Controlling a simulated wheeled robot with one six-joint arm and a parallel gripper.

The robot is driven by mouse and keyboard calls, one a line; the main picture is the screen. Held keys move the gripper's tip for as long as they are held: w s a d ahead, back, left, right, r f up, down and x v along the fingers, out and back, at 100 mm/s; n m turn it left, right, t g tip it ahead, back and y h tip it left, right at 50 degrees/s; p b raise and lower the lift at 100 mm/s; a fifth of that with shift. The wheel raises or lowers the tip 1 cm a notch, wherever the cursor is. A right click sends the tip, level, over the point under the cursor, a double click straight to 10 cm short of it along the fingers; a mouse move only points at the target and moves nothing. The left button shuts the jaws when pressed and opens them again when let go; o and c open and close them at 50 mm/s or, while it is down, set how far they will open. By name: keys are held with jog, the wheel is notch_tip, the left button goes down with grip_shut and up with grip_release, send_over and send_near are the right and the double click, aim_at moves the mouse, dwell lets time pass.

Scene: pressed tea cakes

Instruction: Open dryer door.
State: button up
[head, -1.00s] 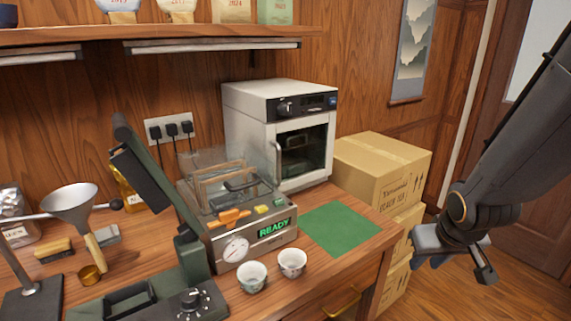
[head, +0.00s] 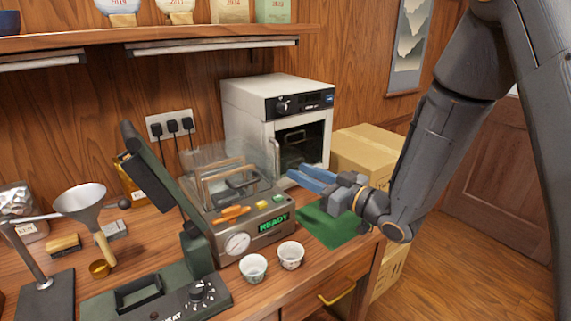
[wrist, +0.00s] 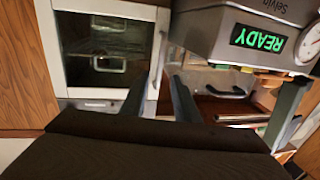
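The dryer (head: 255,97) is a white box with a dark control panel at the back of the counter. Its glass door (head: 302,142) looks shut. A curved handle (head: 276,158) runs up the door's left edge in the head view. In the wrist view the turned picture shows the dryer door (wrist: 70,45) at upper left, with the pale handle (wrist: 158,50) on its right side. My gripper (head: 297,170) is open and empty, its blue-grey fingers in front of the door's lower part. In the wrist view the fingertips (wrist: 164,78) are near the handle; contact cannot be told.
A machine reading READY (head: 255,228) with a clear cover stands close left of my gripper. A green mat (head: 325,228) lies beneath it. Two small cups (head: 291,254) stand at the counter front. Cardboard boxes (head: 365,150) are stacked right of the dryer.

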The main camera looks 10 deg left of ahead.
jog(key=p+x, duration=0.1)
jog(key=x, duration=0.5)
jog(key=shift+w+a+p, duration=0.2)
jog(key=shift+a+p, duration=0.1)
jog(key=shift+p, duration=0.05)
grip_shut()
